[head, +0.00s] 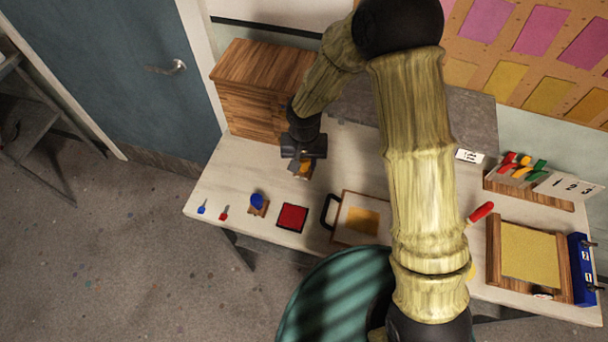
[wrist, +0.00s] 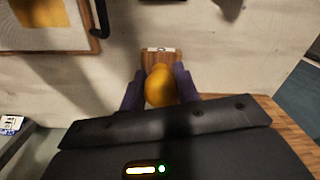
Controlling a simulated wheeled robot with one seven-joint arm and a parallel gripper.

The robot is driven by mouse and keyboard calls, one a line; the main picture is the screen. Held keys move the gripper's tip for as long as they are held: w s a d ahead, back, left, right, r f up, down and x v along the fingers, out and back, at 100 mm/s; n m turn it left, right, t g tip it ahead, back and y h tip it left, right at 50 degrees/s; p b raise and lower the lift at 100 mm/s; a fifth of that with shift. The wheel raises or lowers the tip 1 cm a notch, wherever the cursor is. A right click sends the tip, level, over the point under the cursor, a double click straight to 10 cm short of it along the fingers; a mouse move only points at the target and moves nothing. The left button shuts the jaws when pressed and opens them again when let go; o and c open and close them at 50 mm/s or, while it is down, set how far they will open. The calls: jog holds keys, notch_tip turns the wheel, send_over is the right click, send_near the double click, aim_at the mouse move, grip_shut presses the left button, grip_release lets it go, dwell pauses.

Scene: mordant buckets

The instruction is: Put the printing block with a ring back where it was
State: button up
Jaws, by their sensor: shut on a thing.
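My gripper (head: 303,158) is over the back left part of the white table. It is shut on the yellow knob (wrist: 160,88) of a wooden printing block (wrist: 161,56). In the head view this yellow-knobbed block (head: 305,169) shows just under the fingers. I cannot tell whether it touches the table. Its printing face is hidden, so I cannot see a ring on it. A second wooden block with a blue knob (head: 257,201) stands at the front left of the table, left of a red pad (head: 292,217). Its face is hidden too.
A wooden cabinet (head: 250,112) stands at the back left, close to my gripper. A wooden frame with a black handle (head: 336,232) lies right of the red pad. Small blue (head: 202,209) and red (head: 224,212) items lie at the left end. A teal round thing (head: 330,300) is in front.

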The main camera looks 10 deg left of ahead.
aim_at(303, 174)
notch_tip(303, 174, down, 3)
jog(key=shift+r, duration=0.2)
jog(key=shift+w, duration=0.1)
jog(key=shift+w+f+p, duration=0.1)
jog(key=shift+f+p, duration=0.1)
jog(key=shift+p, duration=0.1)
jog(key=f, duration=0.1)
jog(key=f+p, duration=0.1)
jog(key=f, duration=0.1)
jog(key=shift+s+a, duration=0.1)
jog(key=shift+s, duration=0.1)
jog(key=shift+w+d+f, duration=0.1)
jog(key=shift+d+f, duration=0.1)
jog(key=shift+f, duration=0.3)
jog(key=o, duration=0.8)
jog(key=shift+a, duration=0.1)
